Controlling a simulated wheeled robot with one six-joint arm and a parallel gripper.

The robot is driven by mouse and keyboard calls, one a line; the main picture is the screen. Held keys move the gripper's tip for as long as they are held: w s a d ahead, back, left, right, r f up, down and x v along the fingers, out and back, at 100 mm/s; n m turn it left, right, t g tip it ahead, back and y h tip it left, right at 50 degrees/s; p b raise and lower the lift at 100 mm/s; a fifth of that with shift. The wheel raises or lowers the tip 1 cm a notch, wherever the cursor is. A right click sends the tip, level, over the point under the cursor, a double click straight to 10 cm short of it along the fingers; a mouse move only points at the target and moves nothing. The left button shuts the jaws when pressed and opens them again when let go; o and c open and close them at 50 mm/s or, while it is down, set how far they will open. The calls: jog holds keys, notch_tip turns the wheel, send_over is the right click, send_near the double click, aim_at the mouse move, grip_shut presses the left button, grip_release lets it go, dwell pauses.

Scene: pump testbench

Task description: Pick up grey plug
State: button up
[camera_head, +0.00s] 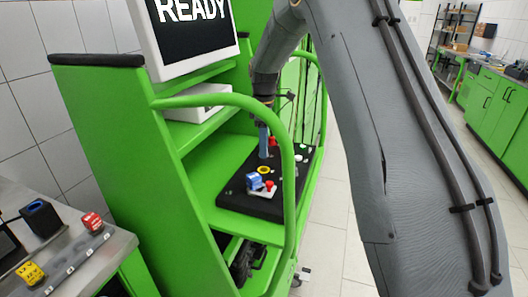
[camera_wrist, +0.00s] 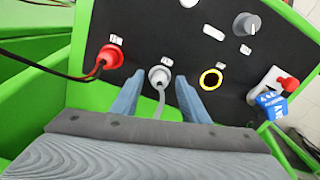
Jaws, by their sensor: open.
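The grey plug (camera_wrist: 159,75) sits in the black panel (camera_wrist: 135,27) in the wrist view, with a grey cable running from it towards my wrist. My gripper (camera_wrist: 159,79) is open. Its two blue fingers stand on either side of the plug, with gaps showing between them and it. Whether the fingertips are level with the plug or above it is hard to tell. In the head view, my gripper (camera_head: 264,151) reaches down over the panel (camera_head: 236,198), and the grey plug cannot be made out there.
A red plug (camera_wrist: 110,57) with dark cables is left of the grey plug. A yellow-ringed socket (camera_wrist: 210,79), a grey knob (camera_wrist: 247,24) and a blue block (camera_wrist: 271,105) beside a red button (camera_wrist: 289,84) are to the right. A green rail (camera_head: 288,170) passes in front of the panel.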

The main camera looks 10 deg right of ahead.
jog(key=c, duration=1)
notch_tip(320, 180, up, 10)
jog(key=b, duration=0.3)
